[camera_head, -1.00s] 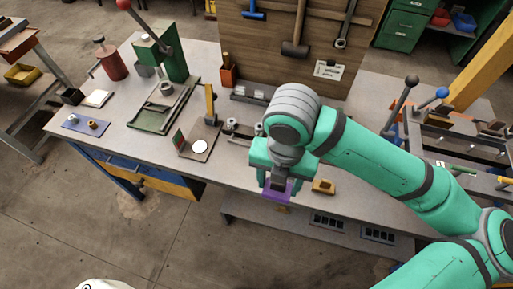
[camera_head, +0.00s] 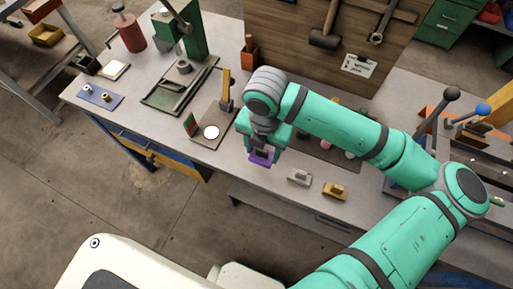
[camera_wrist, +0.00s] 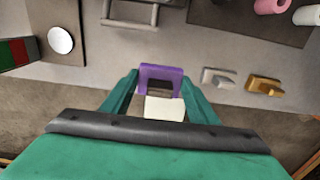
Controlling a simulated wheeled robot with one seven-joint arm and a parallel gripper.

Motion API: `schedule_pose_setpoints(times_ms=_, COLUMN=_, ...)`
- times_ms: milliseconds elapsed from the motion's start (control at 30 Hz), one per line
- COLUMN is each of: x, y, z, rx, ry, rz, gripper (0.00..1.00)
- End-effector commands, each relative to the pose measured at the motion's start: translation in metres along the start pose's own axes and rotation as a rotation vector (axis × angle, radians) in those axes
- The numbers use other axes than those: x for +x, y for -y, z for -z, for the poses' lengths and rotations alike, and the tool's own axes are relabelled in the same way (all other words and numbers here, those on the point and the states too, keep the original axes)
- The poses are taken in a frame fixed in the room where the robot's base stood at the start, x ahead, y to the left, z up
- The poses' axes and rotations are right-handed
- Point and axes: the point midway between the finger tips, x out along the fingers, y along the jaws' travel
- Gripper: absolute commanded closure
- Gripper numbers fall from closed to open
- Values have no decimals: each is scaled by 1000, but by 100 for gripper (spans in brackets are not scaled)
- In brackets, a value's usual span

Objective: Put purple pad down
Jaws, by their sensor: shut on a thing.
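The purple pad (camera_wrist: 161,74) is between the fingers of my gripper (camera_wrist: 158,95) in the wrist view. My gripper is shut on it. In the head view the purple pad (camera_head: 262,157) shows under my gripper (camera_head: 262,148), over the front part of the grey workbench (camera_head: 225,172). I cannot tell whether the pad touches the bench top. A pale block shows between the fingers, just below the pad in the wrist view.
A grey block (camera_head: 299,178) and an orange-yellow block (camera_head: 335,190) lie to the right near the bench's front edge. A brown board with a white disc (camera_head: 211,132) is to the left. A green press (camera_head: 183,40) stands at the back left.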

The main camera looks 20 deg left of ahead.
Motion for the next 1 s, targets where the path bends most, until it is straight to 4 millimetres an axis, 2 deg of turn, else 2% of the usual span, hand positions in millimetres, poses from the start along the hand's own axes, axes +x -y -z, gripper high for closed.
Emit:
schedule_pose_setpoints(times_ms=267, x=15, y=-6, z=-4, rx=9, ry=-1, rz=1, gripper=64)
schedule_pose_setpoints(times_ms=533, x=48, y=-7, z=-6, rx=18, ry=0, rz=0, gripper=64)
schedule_pose_setpoints(times_ms=933, x=53, y=-6, z=-6, rx=19, ry=0, rz=0, gripper=64)
schedule_pose_setpoints(times_ms=967, x=53, y=-6, z=-6, rx=19, ry=0, rz=0, gripper=44)
schedule_pose_setpoints(times_ms=1000, x=53, y=-6, z=-6, rx=19, ry=0, rz=0, gripper=34)
